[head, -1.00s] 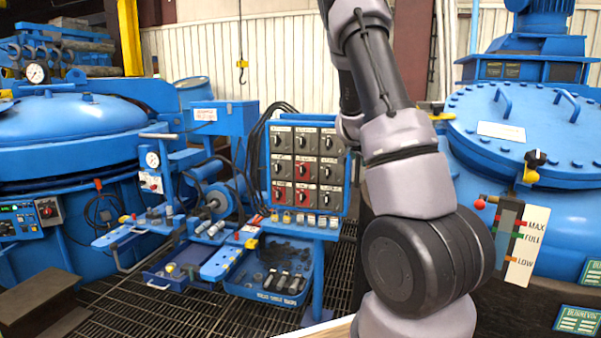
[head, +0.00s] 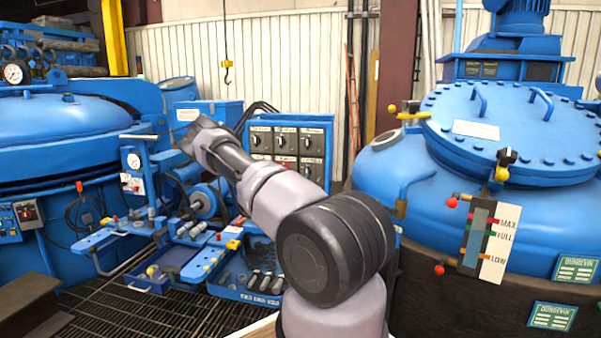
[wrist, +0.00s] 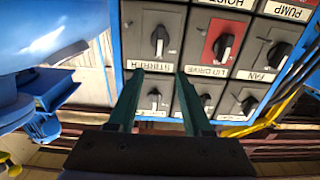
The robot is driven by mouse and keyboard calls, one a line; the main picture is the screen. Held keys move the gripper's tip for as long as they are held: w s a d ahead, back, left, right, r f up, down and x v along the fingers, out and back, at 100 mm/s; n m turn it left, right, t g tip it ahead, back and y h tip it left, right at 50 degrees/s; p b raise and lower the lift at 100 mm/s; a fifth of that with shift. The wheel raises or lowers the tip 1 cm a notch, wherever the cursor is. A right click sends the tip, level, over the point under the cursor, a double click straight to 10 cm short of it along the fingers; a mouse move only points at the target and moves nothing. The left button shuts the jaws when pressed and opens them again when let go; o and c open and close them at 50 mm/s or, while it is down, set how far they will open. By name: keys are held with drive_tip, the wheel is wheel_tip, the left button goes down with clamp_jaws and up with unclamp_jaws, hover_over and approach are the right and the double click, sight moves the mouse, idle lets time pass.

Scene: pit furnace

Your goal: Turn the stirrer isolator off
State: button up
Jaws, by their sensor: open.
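The stirrer isolator (wrist: 160,40) is a dark rotary knob on a grey plate in the wrist view. That view is upside down, and a white label that seems to read "STIRRER" lies just below the knob. The knob's handle looks close to vertical in the picture. My gripper (wrist: 158,76) is open and empty, with its two green fingers pointing at the panel. Their tips lie either side of the label, just below the knob; no contact shows.
A red-plated lid drive switch (wrist: 224,46) and a fan switch (wrist: 276,55) sit right of the stirrer knob. More knobs sit close under the fingers. A blue tray (head: 246,294) is below the panel. A large blue vessel (head: 520,225) stands at the right.

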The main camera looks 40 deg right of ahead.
sight(307, 170)
drive_tip(key=x, duration=0.9)
drive_tip(key=shift+w+d, duration=0.15)
drive_tip(key=shift+d, duration=0.15)
clamp_jaws()
